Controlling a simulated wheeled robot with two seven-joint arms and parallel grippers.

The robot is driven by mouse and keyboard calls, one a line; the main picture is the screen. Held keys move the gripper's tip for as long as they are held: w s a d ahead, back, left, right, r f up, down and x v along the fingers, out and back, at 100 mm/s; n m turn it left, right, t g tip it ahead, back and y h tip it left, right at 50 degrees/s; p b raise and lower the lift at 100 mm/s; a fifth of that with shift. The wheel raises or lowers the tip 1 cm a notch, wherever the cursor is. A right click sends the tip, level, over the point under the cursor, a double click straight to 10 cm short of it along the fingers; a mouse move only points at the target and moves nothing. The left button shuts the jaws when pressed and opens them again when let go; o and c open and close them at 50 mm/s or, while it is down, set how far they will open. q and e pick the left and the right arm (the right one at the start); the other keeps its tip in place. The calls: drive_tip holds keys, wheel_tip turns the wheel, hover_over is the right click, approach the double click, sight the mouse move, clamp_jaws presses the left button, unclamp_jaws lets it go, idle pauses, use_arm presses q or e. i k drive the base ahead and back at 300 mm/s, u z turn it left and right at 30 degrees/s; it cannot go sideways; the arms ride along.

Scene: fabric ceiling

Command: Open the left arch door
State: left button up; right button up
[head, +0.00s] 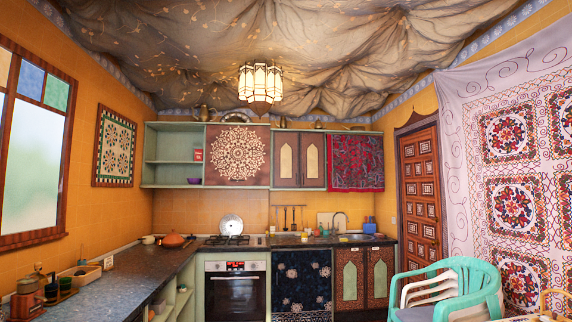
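Two pairs of arch-panelled doors show in the head view, all shut. In the lower cabinet under the sink, the left arch door (350,281) is brown with a pale green pointed arch. The right arch door (380,276) stands beside it. In the upper cabinet, a left arch-panelled door (286,160) and a right arch-panelled door (312,160) are brown with cream arches. I cannot tell from the picture which pair the task names. Neither of my grippers is in view.
Left of the lower arch doors are a dark floral-covered front (301,281) and an oven (235,289). Stacked green and white plastic chairs (460,285) stand at the right front, near the lower arch doors. A dark counter (140,277) runs along the left.

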sight(286, 159)
drive_tip(key=z, duration=0.45)
drive_tip(key=i, duration=8.1)
drive_tip(key=u, duration=0.4)
